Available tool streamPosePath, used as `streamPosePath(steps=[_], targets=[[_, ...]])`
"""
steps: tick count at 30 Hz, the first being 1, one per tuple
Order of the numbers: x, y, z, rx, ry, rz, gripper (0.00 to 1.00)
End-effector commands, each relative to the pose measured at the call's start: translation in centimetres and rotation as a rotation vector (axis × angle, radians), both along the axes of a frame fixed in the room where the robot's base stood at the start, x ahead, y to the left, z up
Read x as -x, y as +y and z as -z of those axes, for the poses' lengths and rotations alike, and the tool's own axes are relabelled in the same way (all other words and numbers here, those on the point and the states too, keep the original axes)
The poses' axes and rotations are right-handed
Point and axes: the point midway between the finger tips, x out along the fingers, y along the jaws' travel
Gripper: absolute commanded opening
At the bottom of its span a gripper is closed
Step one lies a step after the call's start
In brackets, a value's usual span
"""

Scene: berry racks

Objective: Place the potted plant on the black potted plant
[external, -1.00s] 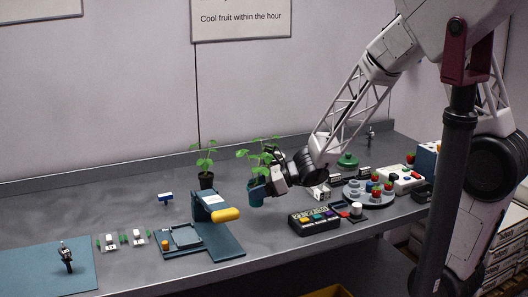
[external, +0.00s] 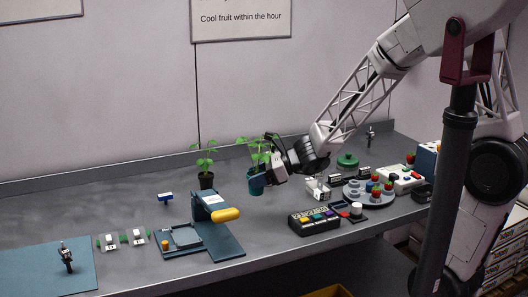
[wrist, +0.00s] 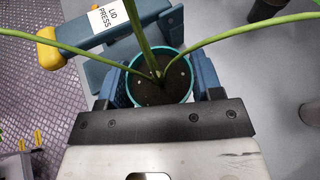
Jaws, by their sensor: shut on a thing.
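A green-leaved plant in a teal-blue pot (external: 256,187) is held by my gripper (external: 267,173). In the wrist view the round teal pot (wrist: 188,91) with dark soil sits between the two jaws, its stems rising toward the camera. My gripper is shut on this pot. The black potted plant (external: 206,181) stands upright on the bench to the left of the held plant and apart from it. A dark round shape at the top right of the wrist view (wrist: 267,9) looks like its pot, partly cut off.
The blue lid press (external: 222,240) with a yellow handle (external: 226,215) stands in front of the plants; it also shows in the wrist view (wrist: 126,27). A button box (external: 314,223) and a plate of berries (external: 354,196) are to the right. The bench behind the press is mostly clear.

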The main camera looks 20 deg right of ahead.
Motion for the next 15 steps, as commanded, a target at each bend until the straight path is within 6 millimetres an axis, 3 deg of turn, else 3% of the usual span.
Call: streamPosePath(steps=[7, 15], targets=[[-1.0, 0.3, -0.3, -0.004, -0.003, -0.025, 0.34], [-5.1, 1.2, -1.2, -0.013, -0.013, -0.132, 0.34]])
